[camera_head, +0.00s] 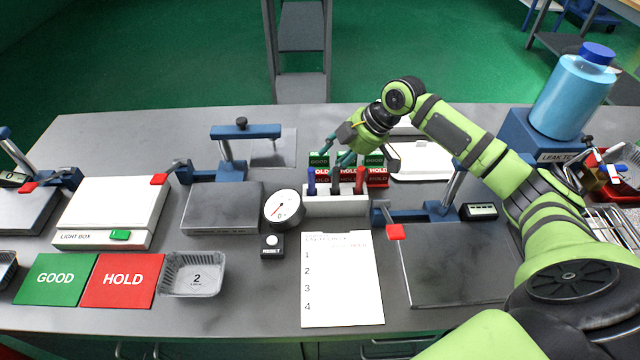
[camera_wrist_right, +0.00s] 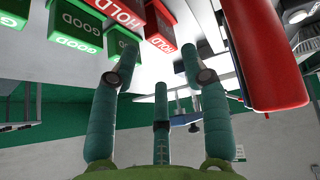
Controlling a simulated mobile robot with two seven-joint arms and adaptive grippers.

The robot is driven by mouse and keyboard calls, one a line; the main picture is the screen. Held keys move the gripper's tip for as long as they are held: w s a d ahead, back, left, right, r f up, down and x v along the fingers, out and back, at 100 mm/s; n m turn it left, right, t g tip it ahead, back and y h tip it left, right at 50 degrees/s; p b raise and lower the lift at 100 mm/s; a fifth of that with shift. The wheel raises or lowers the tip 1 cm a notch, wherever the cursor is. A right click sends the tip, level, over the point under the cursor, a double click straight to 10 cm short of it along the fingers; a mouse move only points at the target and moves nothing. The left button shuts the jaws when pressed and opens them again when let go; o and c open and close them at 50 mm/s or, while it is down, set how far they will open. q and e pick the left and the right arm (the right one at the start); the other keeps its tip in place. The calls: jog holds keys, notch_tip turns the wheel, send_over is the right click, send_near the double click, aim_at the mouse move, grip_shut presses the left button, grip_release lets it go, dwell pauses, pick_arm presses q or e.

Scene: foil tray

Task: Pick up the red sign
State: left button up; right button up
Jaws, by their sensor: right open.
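Small red HOLD signs (camera_head: 377,175) stand in a row with small green GOOD signs (camera_head: 374,160), just behind the marker holder in the head view. In the right wrist view, red HOLD signs (camera_wrist_right: 160,27) and green GOOD signs (camera_wrist_right: 75,27) show at the top, beyond the fingertips. My right gripper (camera_head: 334,155) is over the row, near its left and middle part. Its teal fingers (camera_wrist_right: 158,72) are spread and nothing is between them. The fingers partly hide the signs in the head view. Whether a finger touches a sign is unclear. My left gripper is not in view.
A light marker holder (camera_head: 335,204) with blue, black and red markers stands directly in front of the signs. The red marker (camera_wrist_right: 265,55) looms close on the right in the wrist view. A flat red HOLD mat (camera_head: 122,281) lies front left. A white sheet (camera_head: 342,290) lies in front.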

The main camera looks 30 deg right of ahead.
aim_at(320, 171)
jog(key=p+x, duration=0.2)
jog(key=x, duration=0.4)
jog(key=shift+w+a, duration=0.15)
jog(key=shift+a, duration=0.05)
jog(key=shift+w+f, duration=0.1)
jog(key=shift+f, duration=0.05)
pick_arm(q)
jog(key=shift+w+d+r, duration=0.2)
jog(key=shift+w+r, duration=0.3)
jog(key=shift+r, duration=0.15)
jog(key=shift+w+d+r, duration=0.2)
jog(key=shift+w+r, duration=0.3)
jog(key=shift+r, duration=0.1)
pick_arm(e)
grip_shut()
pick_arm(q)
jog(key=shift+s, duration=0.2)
